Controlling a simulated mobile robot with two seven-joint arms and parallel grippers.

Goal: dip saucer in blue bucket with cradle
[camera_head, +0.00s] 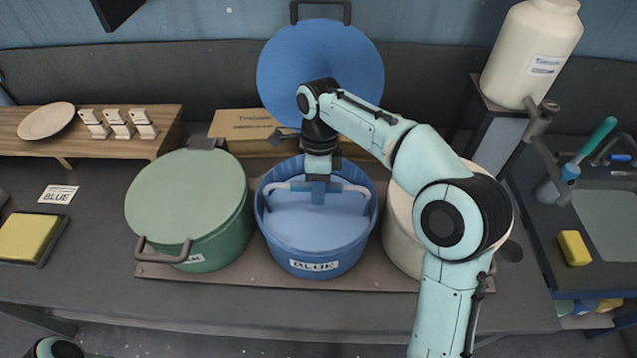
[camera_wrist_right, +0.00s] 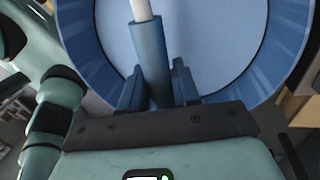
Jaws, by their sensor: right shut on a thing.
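The blue bucket (camera_head: 315,257) stands open in the middle of the counter, with blue liquid (camera_head: 310,232) inside. My right gripper (camera_head: 319,190) points down over it, shut on the blue handle of the cradle. White curved bars of the cradle (camera_head: 352,190) spread to both sides at the bucket's mouth; its lower part is hidden. In the right wrist view the blue grip of the cradle (camera_wrist_right: 152,65) sits between the fingers (camera_wrist_right: 158,92). I cannot see any saucer in the cradle. A pale saucer-like dish (camera_head: 46,121) lies on a wooden board at the left. My left gripper is out of view.
A green lidded pot (camera_head: 190,205) stands close left of the bucket; a cream pot (camera_head: 402,235) stands right, partly behind my arm. A round blue lid (camera_head: 320,65) stands upright behind. A wooden board (camera_head: 90,147), yellow sponge (camera_head: 27,236) and sink (camera_head: 610,220) are farther out.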

